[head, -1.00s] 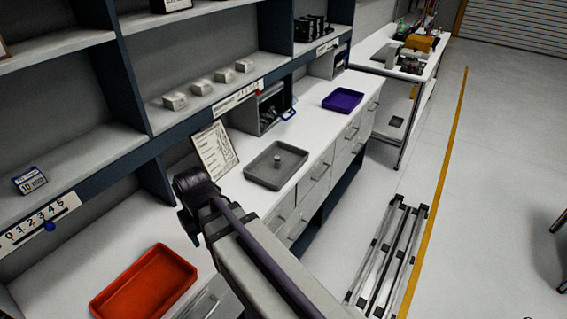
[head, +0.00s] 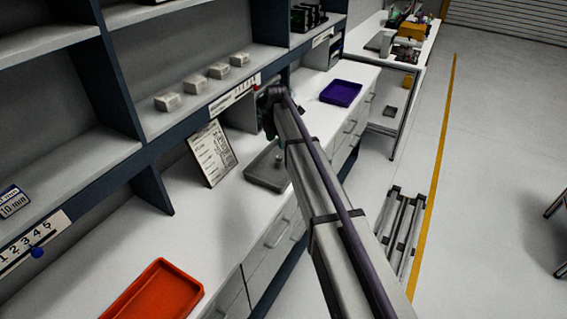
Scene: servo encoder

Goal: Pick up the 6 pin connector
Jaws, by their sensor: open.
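I cannot make out a 6 pin connector at this size. Several small whitish blocks (head: 193,84) sit in a row on the middle shelf; their details are too small to read. Dark upright items (head: 306,17) stand on the upper shelf to the right. My arm reaches from the bottom right to a dark joint in front of the shelf edge. My gripper's fingers are not visible; the arm hides whatever lies behind its end. The grey tray (head: 262,180) on the counter is partly hidden by my arm.
A red tray (head: 155,292) lies on the near counter and a purple tray (head: 341,93) farther along. A printed card (head: 212,153) leans at the back. The counter between card and red tray is clear.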

